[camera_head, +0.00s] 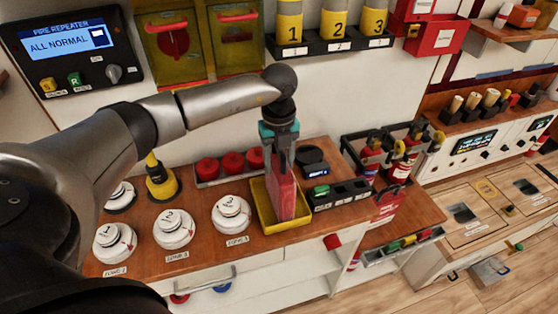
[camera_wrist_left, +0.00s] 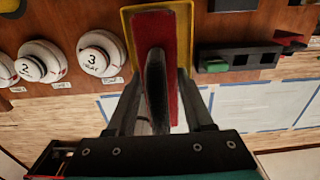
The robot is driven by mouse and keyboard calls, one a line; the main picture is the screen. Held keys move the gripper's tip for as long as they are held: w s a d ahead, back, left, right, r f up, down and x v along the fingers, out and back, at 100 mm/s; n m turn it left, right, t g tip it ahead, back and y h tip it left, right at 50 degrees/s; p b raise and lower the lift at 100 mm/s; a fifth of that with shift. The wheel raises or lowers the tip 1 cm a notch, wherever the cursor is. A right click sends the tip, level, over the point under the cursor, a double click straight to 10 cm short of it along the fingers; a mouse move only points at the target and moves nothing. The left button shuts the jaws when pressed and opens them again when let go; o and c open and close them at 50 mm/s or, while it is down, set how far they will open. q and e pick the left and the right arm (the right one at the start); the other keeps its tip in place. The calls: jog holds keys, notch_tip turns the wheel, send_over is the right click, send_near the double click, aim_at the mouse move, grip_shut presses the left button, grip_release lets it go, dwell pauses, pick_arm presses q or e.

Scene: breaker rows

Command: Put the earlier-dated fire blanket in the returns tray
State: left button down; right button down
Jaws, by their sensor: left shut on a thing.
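My left gripper (camera_head: 280,145) is shut on a red, flat fire blanket (camera_head: 282,190) and holds it upright by its top. The blanket's lower end reaches down inside the rim of a yellow tray (camera_head: 262,212) on the wooden counter; I cannot tell whether it touches the tray floor. In the left wrist view the blanket (camera_wrist_left: 172,85) stands between the fingers, with the yellow tray (camera_wrist_left: 127,18) behind it. Another red packet (camera_head: 388,204), possibly the other fire blanket, is at the counter's right end. No date is readable on either. My right gripper is out of view.
White numbered detectors (camera_head: 231,214) stand left of the tray, with a yellow-and-black device (camera_head: 160,180) behind. Red domes (camera_head: 232,162) sit in a grey holder behind the tray. A black slotted holder (camera_head: 340,193) is close on its right, and a rack of small extinguishers (camera_head: 372,155) stands beyond.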

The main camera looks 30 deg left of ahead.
pick_arm(q)
jog(key=shift+c, duration=1.4)
grip_release()
notch_tip(320, 180, up, 12)
jog(key=shift+r, duration=0.15)
